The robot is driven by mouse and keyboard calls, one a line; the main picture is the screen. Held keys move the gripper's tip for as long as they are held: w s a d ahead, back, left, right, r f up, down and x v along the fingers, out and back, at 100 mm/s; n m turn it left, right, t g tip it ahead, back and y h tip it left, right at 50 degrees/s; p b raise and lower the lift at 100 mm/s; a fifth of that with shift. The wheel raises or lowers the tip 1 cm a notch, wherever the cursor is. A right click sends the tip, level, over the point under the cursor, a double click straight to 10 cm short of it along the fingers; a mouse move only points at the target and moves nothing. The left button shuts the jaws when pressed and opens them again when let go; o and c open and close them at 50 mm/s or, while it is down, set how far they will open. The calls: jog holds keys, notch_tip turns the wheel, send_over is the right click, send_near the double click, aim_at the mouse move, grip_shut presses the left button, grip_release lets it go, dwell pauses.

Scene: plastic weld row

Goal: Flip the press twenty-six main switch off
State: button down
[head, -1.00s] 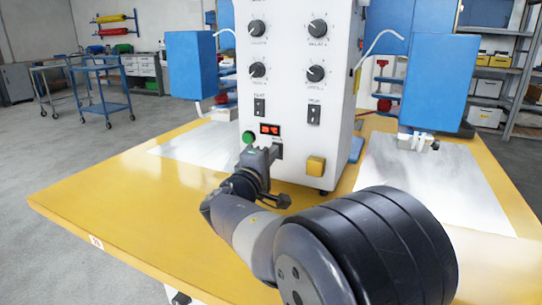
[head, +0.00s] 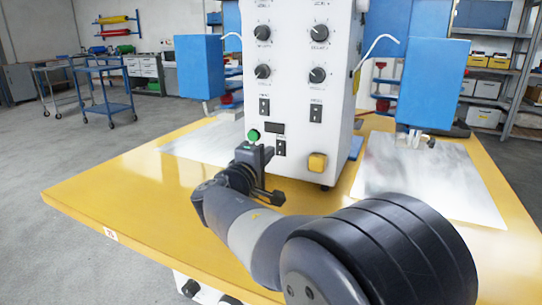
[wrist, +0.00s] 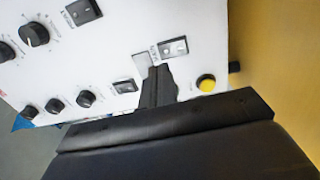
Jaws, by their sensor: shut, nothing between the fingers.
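The main switch (head: 281,148) is a small dark rocker low on the front of the white press cabinet (head: 300,85), right below a small display (head: 274,128). My gripper (head: 256,155) is shut and empty, close in front of the panel, just left of the switch in the head view. In the wrist view, the gripper (wrist: 156,76) covers part of the panel beside the switch; contact cannot be told.
A green button (head: 253,135) and a yellow button (head: 317,162) flank the switch. Two other rockers (head: 264,107) (head: 315,112) and several knobs sit above. Blue blocks (head: 201,68) (head: 433,84) stand either side. The yellow table (head: 120,185) is clear at front left.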

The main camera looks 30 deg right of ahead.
jog(key=r+p+v, duration=0.1)
jog(key=v, duration=0.7)
jog(key=shift+a+p, duration=0.25)
jog(key=shift+p, duration=0.1)
jog(key=shift+r, duration=0.15)
